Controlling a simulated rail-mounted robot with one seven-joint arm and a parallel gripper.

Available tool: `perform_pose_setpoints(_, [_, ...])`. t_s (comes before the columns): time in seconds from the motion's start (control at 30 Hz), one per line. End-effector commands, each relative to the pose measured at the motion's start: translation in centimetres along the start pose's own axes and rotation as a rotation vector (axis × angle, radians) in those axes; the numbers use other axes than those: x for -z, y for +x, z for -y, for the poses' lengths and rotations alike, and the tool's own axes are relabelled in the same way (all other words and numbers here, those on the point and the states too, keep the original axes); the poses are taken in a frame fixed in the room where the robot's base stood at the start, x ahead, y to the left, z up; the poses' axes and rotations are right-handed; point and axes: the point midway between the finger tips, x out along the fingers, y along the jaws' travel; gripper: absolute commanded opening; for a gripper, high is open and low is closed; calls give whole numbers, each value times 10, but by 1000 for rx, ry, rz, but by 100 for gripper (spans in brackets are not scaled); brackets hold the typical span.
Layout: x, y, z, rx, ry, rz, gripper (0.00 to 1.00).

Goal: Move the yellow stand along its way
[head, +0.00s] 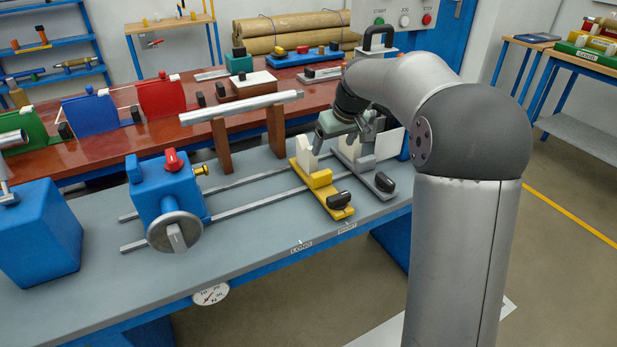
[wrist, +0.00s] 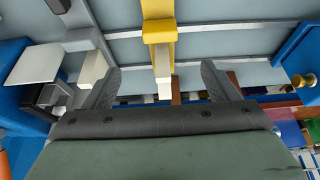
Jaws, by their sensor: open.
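The yellow stand (head: 320,179) sits across the two rails of the grey bench. It has a white notched block (head: 304,152) on top and a black knob (head: 340,201) at its front end. A similar grey stand (head: 362,161) stands just to its right. The yellow stand (wrist: 160,38) runs away from me there.
The blue headstock (head: 165,195) with a handwheel is on the rails at left. Between it and the yellow stand the rails are bare. Two labels (head: 302,247) mark the front edge. A silver bar (head: 240,107) rests on brown supports (head: 222,146) behind.

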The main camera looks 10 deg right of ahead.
Motion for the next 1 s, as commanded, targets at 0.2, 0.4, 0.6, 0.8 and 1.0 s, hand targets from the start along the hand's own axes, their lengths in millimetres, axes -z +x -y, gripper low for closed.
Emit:
perform_pose_setpoints(0.2, [-1,48,1,3,-1,5,81])
perform_pose_setpoints(0.4, [-1,92,1,2,-1,4,81])
perform_pose_setpoints(0.6, [-2,129,2,2,0,4,81])
perform_pose_setpoints(0.8, [-1,149,1,0,0,2,81])
perform_pose_setpoints(1.0, [0,154,1,0,1,0,81])
